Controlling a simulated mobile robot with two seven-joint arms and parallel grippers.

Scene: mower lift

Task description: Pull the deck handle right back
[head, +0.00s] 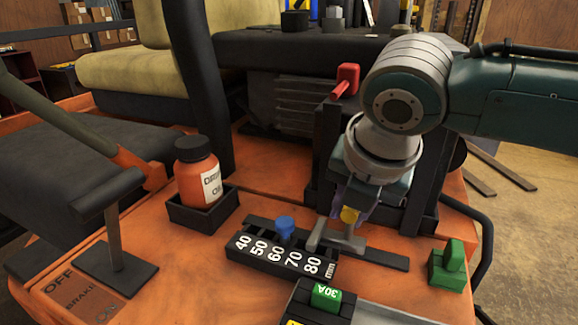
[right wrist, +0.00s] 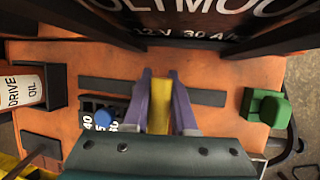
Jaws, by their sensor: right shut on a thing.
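A yellow handle (right wrist: 159,108), which looks like the deck handle, stands between the two purple fingers of my right gripper (right wrist: 162,78) in the right wrist view. My right gripper is shut on it. In the head view my right gripper (head: 341,232) points down over the orange floor, just right of the height scale (head: 283,256), and only a small yellow part (head: 349,215) shows. The handle's lower end is hidden by the gripper. A blue knob (head: 286,226) sits at the scale near 60; it also shows in the wrist view (right wrist: 104,118). My left gripper is not in view.
An orange oil bottle (head: 197,172) stands in a black holder (head: 203,212). A green block (head: 449,266) is to the right. A black upright frame (head: 327,150) and a red handle (head: 346,80) are behind my gripper. A brake pedal (head: 112,225) stands at left.

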